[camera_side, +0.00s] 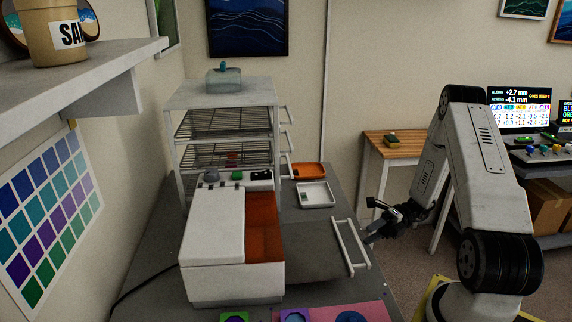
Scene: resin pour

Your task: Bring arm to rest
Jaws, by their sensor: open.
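My gripper (384,226) is open, with nothing seen between its fingers. It hangs at the right edge of the grey bench, beside the white handle (350,247) on the right of the bench unit. I cannot tell whether it touches the handle. My arm is folded, with its elbow raised at the right of the picture.
A white machine with an orange panel (264,229) stands on the bench (150,270). Behind it is a wire-shelf rack (224,92). A white tray (316,195) and an orange tray (308,170) lie to its right. A wooden table (400,145) and a screen (519,108) stand behind my arm.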

